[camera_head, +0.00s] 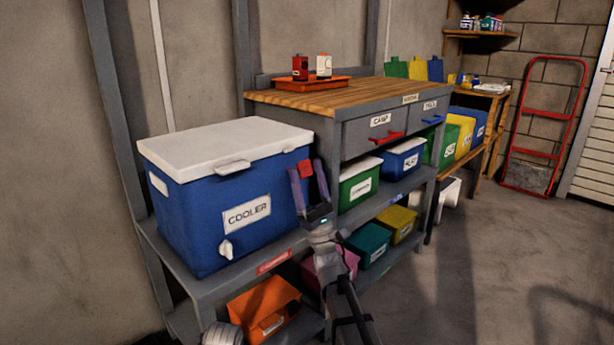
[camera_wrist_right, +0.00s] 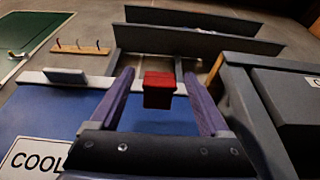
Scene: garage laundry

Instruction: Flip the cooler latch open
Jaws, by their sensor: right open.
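The blue cooler (camera_head: 195,215) with a white lid (camera_head: 225,140) stands on the left end of the shelf bench, its label facing me. A white tab (camera_head: 233,167) sits at the front edge of the lid. A red latch-like block (camera_wrist_right: 158,90) shows at the lid's edge near the cooler's right end; it also shows in the head view (camera_head: 305,169). My right gripper (camera_head: 306,174) is open, its two purple fingers (camera_wrist_right: 158,76) on either side of the red block. I cannot tell whether they touch it.
A grey workbench (camera_head: 335,120) with a wooden top and drawers stands close on the right of the cooler. Lidded bins, such as an orange one (camera_head: 264,305), fill the shelves below. A red hand truck (camera_head: 543,130) leans at the back wall. The floor at right is clear.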

